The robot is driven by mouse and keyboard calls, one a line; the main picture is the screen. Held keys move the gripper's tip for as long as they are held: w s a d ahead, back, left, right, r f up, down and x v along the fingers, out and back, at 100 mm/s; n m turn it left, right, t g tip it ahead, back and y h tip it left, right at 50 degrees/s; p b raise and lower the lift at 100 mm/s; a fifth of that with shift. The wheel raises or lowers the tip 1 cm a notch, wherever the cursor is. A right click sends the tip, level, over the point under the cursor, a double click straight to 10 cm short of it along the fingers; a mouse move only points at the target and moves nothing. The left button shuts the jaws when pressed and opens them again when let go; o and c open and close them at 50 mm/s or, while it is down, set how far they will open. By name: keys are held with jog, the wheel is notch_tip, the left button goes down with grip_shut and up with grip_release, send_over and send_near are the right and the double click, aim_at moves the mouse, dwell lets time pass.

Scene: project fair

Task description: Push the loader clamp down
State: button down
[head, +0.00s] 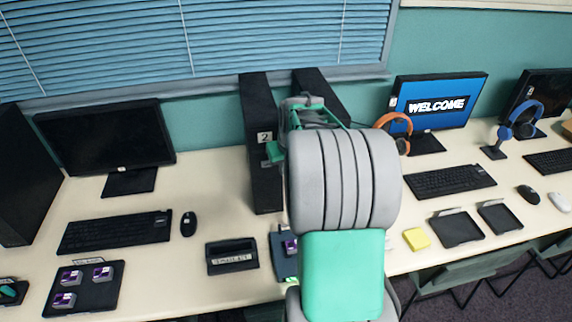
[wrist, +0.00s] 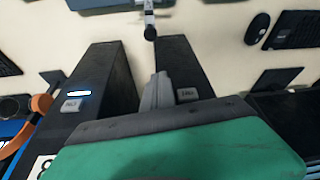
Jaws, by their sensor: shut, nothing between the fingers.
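A slim light-grey upright piece with a dark tip (wrist: 150,20), which looks like the loader clamp, shows at the top edge of the wrist view. It stands beside a dark plate (wrist: 92,3), and its upper part is cut off by the frame. In the head view my arm covers this spot; only part of a dark tray (head: 279,262) with a purple-marked piece shows beside the arm. My gripper (wrist: 158,76) is shut and empty, its grey fingers together above the gap between two black computer towers. It is apart from the clamp-like piece. My arm hides the fingertips in the head view.
The black tower marked 2 (head: 262,185) and a second tower (head: 325,92) stand close around my gripper. Orange headphones (head: 396,130) and a WELCOME monitor (head: 438,100) are to the right. A labelled black box (head: 231,270) and a mouse (head: 188,223) are to the left.

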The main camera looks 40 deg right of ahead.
jog(key=f, duration=0.1)
jog(key=s+f+p, duration=0.1)
jog(key=f, duration=0.1)
jog(key=s+f+p, duration=0.1)
jog(key=f, duration=0.1)
jog(key=shift+a, duration=0.3)
jog(key=shift+s+f, duration=0.1)
